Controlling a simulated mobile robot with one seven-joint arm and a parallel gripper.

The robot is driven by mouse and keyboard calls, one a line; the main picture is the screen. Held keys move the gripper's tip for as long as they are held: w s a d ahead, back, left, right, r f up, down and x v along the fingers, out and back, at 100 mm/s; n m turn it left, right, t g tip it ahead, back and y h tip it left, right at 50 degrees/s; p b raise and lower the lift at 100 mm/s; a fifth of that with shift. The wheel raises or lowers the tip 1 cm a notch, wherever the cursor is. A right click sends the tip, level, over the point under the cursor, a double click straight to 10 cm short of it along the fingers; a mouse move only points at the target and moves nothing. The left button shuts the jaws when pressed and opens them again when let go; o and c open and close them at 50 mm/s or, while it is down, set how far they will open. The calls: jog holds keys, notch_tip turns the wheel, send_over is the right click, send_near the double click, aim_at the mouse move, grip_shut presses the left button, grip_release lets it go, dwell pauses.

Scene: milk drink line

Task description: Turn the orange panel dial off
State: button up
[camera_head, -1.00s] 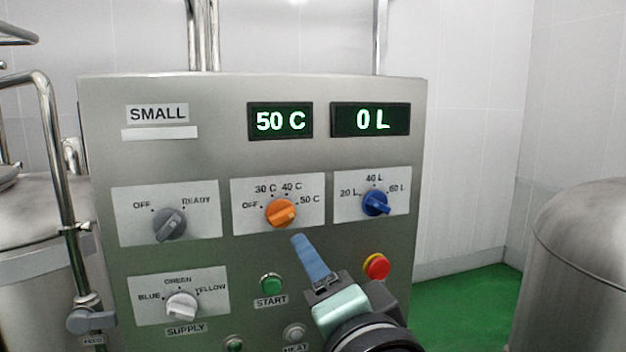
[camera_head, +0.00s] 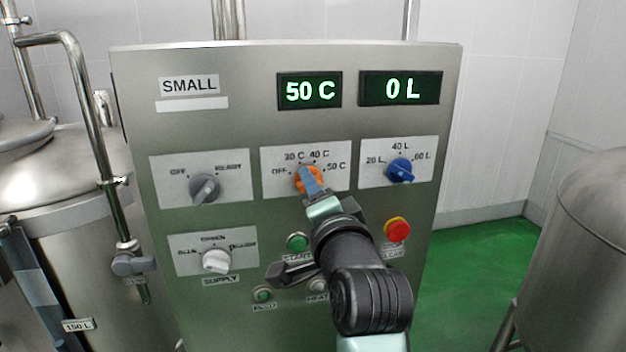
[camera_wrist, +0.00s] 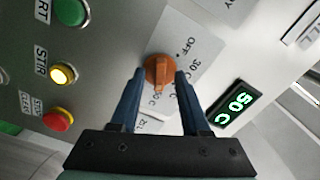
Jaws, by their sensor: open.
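The orange dial (camera_head: 317,186) sits on a white plate marked OFF, 30 C, 40 C and 50 C, in the middle of the steel panel. My gripper (camera_head: 309,172) reaches it from below and hides part of it in the head view. In the wrist view the orange dial (camera_wrist: 158,70) lies between the two blue fingertips of my gripper (camera_wrist: 160,80), one on each side. The fingers are open; I cannot tell whether they touch it. Its grip bar points away from the OFF label. The green display (camera_head: 310,91) reads 50 C.
A blue dial (camera_head: 400,170) is to the right and a grey dial (camera_head: 204,188) to the left. A red button (camera_head: 397,229) and the green start button (camera_head: 297,241) are below. A white supply dial (camera_head: 215,261) is lower left. Steel tanks flank the panel.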

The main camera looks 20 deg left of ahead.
jog(key=shift+w, duration=0.15)
jog(key=shift+c, duration=0.2)
grip_shut()
